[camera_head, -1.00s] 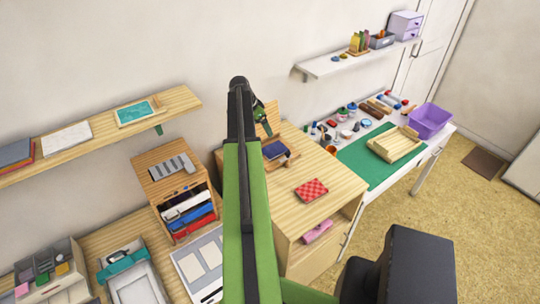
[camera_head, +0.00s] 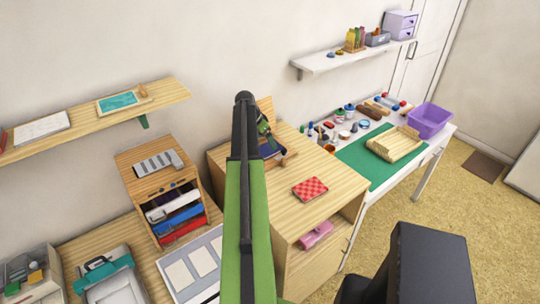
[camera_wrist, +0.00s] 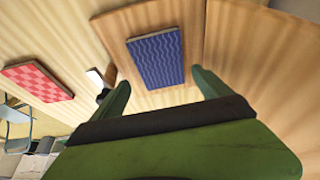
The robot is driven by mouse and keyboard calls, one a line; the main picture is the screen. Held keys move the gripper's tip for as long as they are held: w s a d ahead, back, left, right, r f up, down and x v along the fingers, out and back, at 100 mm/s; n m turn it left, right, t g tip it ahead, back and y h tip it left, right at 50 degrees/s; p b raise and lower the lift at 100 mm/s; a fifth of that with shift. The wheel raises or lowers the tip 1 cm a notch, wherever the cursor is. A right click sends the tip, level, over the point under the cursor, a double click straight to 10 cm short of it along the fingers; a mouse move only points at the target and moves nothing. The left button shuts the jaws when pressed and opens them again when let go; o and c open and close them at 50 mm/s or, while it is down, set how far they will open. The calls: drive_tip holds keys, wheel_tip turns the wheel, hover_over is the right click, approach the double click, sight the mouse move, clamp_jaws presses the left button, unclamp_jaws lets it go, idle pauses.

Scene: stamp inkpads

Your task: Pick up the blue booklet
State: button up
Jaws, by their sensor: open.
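The blue booklet (camera_wrist: 157,57) has a wavy pattern and lies on a light wooden surface in the wrist view, just beyond my fingertips. In the head view the blue booklet (camera_head: 268,150) shows only in part on the wooden cabinet top, largely hidden by my arm. My gripper (camera_wrist: 160,80) is open and empty. Its two green fingers are spread to either side of the near end of the booklet, apart from it. Whether they are above its level is hard to tell.
A red checked booklet (camera_head: 310,189) lies nearby on the cabinet top (camera_head: 335,187), left of the blue one in the wrist view. A wooden sorter (camera_head: 165,205) stands left of the cabinet. A white table with a green mat (camera_head: 372,153) stands right.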

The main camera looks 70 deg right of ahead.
sight(269, 148)
drive_tip(key=b+x, duration=0.5)
drive_tip(key=shift+w+a+f, duration=0.1)
drive_tip(key=shift+w+f, duration=0.1)
drive_tip(key=shift+f, duration=0.1)
drive_tip(key=shift+r, duration=0.2)
drive_tip(key=c, duration=1.2)
wheel_tip(269, 148, up, 5)
drive_tip(key=p, duration=0.5)
drive_tip(key=shift+r, duration=0.15)
drive_tip(key=s+r+p, duration=0.2)
drive_tip(key=s, duration=0.2)
drive_tip(key=s+d+r+p, duration=0.1)
drive_tip(key=s+p, duration=0.1)
drive_tip(key=s, duration=0.1)
drive_tip(key=s+r+p, duration=0.2)
drive_tip(key=s, duration=0.2)
drive_tip(key=shift+s+d+r, duration=0.3)
drive_tip(key=shift+d+r, duration=0.05)
drive_tip(key=shift+d, duration=0.05)
